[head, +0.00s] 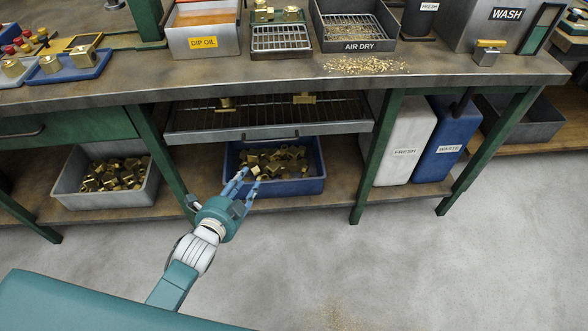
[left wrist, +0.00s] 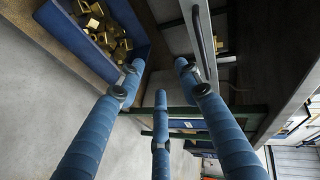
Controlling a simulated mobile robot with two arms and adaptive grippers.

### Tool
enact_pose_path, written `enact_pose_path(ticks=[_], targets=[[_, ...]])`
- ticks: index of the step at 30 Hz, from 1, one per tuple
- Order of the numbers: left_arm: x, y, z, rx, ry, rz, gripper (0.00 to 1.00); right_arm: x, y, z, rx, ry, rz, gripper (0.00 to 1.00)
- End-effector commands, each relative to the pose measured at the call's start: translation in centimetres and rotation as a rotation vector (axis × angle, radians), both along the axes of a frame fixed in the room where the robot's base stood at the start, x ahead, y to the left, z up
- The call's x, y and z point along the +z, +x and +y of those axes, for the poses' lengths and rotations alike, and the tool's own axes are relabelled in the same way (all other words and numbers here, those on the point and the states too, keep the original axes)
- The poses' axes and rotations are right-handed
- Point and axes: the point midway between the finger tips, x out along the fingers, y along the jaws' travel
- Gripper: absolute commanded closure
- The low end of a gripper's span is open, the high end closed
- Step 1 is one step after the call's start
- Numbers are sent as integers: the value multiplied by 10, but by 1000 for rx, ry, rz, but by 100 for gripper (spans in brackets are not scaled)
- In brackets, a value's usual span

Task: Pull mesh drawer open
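The mesh drawer (head: 230,121) hangs under the bench top, with a dark wire-mesh bottom and a grey front carrying a bar handle (head: 285,137). Two brass pieces show on the mesh. My left gripper (head: 249,180) is below and in front of the drawer front, a little left of the handle, apart from it. In the left wrist view its blue fingers (left wrist: 160,76) are spread with nothing between them. The handle (left wrist: 198,42) shows there just beyond the fingertips. My right gripper is not in view.
A blue bin (head: 313,186) of brass parts stands on the lower shelf behind my left gripper. A grey bin (head: 78,199) of brass parts stands left. Green bench legs (head: 376,160) flank the drawer. White and blue containers (head: 448,140) stand right.

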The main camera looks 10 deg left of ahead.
Motion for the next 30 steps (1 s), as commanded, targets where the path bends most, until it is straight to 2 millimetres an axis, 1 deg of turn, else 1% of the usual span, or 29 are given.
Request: enact_pose_path(ticks=[1, 3, 4, 6, 8, 11, 21, 25, 30], targets=[[11, 6, -2, -22, 45, -58, 65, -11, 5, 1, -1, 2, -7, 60], [34, 11, -5, -44, 94, -113, 65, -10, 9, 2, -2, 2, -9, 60], [41, 12, -6, -50, 108, -129, 65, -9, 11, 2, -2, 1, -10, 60], [52, 14, -8, -57, 128, -152, 65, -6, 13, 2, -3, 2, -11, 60], [56, 19, -9, -60, 135, -159, 65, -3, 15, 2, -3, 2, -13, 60], [54, 31, -10, -59, 132, -160, 65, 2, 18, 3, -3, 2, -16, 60], [41, 92, -18, -59, 129, -157, 65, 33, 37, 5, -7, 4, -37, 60], [37, 108, -20, -60, 131, -157, 65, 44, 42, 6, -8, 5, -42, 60], [36, 118, -21, -59, 129, -155, 65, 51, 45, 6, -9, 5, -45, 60]])
